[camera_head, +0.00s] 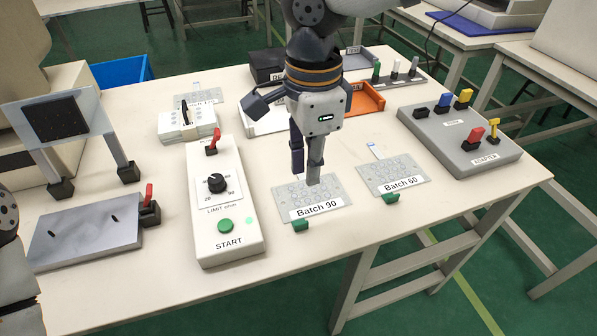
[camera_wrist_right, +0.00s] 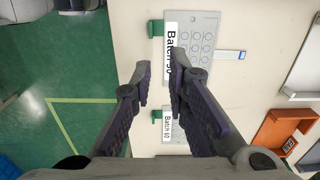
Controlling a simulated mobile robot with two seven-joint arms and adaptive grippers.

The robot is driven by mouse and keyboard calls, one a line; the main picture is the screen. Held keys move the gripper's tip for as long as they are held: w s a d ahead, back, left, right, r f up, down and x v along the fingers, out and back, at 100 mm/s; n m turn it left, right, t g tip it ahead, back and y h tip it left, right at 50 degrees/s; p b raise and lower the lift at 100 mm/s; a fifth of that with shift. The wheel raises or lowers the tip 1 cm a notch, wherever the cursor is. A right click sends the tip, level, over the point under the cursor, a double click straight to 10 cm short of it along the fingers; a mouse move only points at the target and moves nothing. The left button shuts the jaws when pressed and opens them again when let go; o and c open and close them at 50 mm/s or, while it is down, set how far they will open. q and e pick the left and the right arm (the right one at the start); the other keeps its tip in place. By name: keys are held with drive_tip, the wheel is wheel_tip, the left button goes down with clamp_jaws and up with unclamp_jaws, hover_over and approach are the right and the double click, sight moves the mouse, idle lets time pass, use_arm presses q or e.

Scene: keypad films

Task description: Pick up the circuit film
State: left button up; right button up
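A pale circuit film labelled Batch 90 (camera_head: 335,193) with a green tab lies flat on the table; it also shows in the right wrist view (camera_wrist_right: 200,55). A second film, Batch 60 (camera_head: 393,173), lies to its right and is partly hidden by a finger in the wrist view (camera_wrist_right: 167,133). A third pale film (camera_head: 200,96) lies at the back left, its label partly hidden. My right gripper (camera_head: 306,176) points down over the Batch 90 film, partly covering it. Its fingers are apart with nothing between them; contact with the film cannot be told. My left gripper is not in view.
A white START box (camera_head: 229,243) with a knob and red lever stands left of the Batch 90 film. A grey ADAPTER block (camera_head: 450,150) stands right. An orange tray (camera_head: 366,101) and other trays lie behind. The table's front edge is close to the films.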

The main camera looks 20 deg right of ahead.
sight(307, 221)
drive_tip(key=f, duration=0.3)
drive_tip(key=s+f, duration=0.1)
drive_tip(key=f, duration=0.3)
drive_tip(key=f+b, duration=0.1)
drive_tip(key=f, duration=0.2)
drive_tip(key=shift+s+a+f, duration=0.25)
drive_tip(key=shift+s+f, duration=0.1)
drive_tip(key=shift+f, duration=0.05)
drive_tip(key=shift+w+f, duration=0.1)
drive_tip(key=shift+f, duration=0.4)
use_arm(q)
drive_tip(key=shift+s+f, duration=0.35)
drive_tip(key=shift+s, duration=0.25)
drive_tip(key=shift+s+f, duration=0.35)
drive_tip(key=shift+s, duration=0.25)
use_arm(e)
drive_tip(key=shift+r, duration=0.1)
clamp_jaws()
